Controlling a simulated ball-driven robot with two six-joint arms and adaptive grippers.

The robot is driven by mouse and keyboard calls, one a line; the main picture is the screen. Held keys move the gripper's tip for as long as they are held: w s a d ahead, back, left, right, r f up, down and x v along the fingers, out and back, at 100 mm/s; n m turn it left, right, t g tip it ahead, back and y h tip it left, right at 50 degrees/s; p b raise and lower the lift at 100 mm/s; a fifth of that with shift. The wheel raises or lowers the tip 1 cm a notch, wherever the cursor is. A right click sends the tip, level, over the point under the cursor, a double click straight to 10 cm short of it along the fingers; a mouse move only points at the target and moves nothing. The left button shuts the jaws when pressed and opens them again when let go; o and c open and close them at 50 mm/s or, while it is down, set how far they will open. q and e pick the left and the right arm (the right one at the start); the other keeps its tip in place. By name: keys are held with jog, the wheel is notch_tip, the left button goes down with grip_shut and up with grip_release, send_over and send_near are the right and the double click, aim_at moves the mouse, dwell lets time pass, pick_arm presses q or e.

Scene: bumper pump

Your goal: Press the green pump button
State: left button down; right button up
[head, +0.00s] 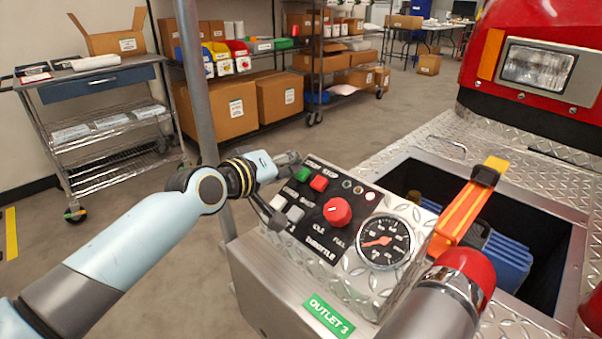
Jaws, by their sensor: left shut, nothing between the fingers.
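My left gripper (281,191) is at the left edge of this panel, very close to the green button. It is shut and empty. Its dark finger parts show at the panel's upper left corner and lower along its left edge. I cannot tell whether it touches a button. The green button is visible. My right gripper is not in view.
The panel also has grey buttons (295,213), a red throttle knob (337,211) and a round gauge (383,241). An orange tool (462,215) stands right of it, over an open bay with a blue case (505,262). A grey pole (193,85) rises behind my left arm.

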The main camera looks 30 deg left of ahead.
pick_arm(q)
jog(key=shift+w+d+f+b, duration=0.1)
jog(key=shift+w+f+b, duration=0.15)
jog(key=shift+f+b, duration=0.2)
dwell(0.6)
jog(key=shift+r, duration=0.1)
jog(key=shift+s+r+p, duration=0.45)
jog(key=shift+r+p, duration=0.35)
jog(key=shift+p, duration=0.2)
jog(key=shift+f, duration=0.1)
jog(key=r+p, duration=0.1)
jog(key=s+r+p, duration=0.1)
jog(key=r+p, duration=0.1)
jog(key=s+a+r+p, duration=0.1)
jog(key=shift+s+a+r+p, duration=0.1)
jog(key=shift+s+r+p, duration=0.15)
jog(key=shift+p, duration=0.1)
jog(key=shift+f, duration=0.1)
